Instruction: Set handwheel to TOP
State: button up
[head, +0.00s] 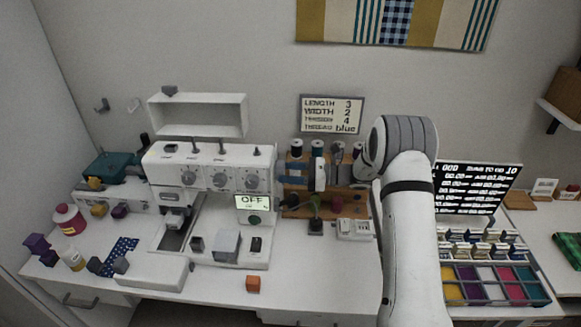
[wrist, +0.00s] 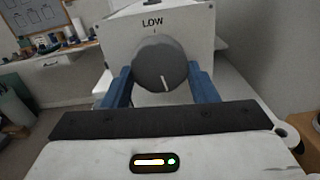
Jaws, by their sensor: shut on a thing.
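The handwheel (wrist: 160,62) is a dark grey round knob on the white end face of the sewing machine (wrist: 185,25). A white line on the knob points down and slightly right. The word LOW with a small tick is printed above the knob. My gripper (wrist: 160,80) has its blue fingers on both sides of the knob and is shut on it. In the head view my gripper (head: 287,181) reaches in from the right to the right end of the sewing machine (head: 215,162). The handwheel is not clear there. The machine's display (head: 253,202) reads OFF.
A wooden thread rack (head: 296,200) with spools stands close behind and right of my gripper. A card (head: 331,114) on the wall lists settings. A tray of coloured compartments (head: 497,283) lies at the right.

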jog(key=shift+m+p, duration=0.55)
jog(key=shift+m, duration=0.55)
jog(key=shift+s+f, duration=0.1)
jog(key=o, duration=1)
jog(key=d+b, duration=0.1)
jog(key=d, duration=0.6)
jog(key=shift+s+d+b, duration=0.1)
jog(key=shift+d+b, duration=0.2)
jog(key=shift+d, duration=0.05)
